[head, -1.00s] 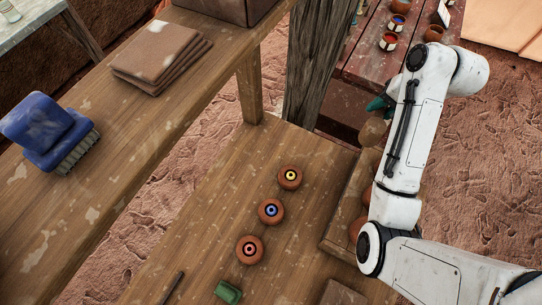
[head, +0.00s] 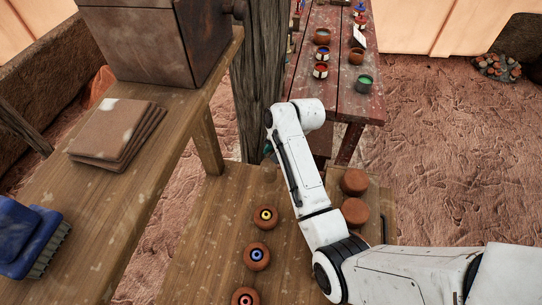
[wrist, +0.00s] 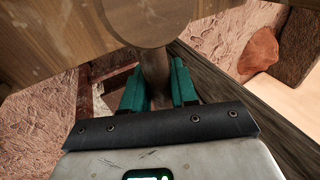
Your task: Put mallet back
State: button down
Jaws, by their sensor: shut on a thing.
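The mallet shows in the wrist view, with its round brown wooden head (wrist: 140,22) at the top and its handle (wrist: 155,88) running down between my fingers. My gripper (wrist: 158,82) has teal fingers, one on each side of the handle, and is shut on it. In the head view, only a bit of teal of my gripper (head: 268,151) shows at the left of my white arm. A blurry brownish shape just below it may be the mallet. Most of the gripper is hidden by the arm.
A lower wooden table holds several round clay pots with coloured centres (head: 265,216). A wooden post (head: 257,85) stands close behind.

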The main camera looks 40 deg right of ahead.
jog(key=shift+w+a+f, duration=0.2)
jog(key=shift+w+f, duration=0.2)
jog(key=shift+f, duration=0.15)
jog(key=shift+f+p, duration=0.35)
jog(key=shift+f, duration=1.15)
jog(key=shift+f, duration=0.1)
jog(key=c, duration=0.9)
grip_release()
jog(key=v, duration=1.2)
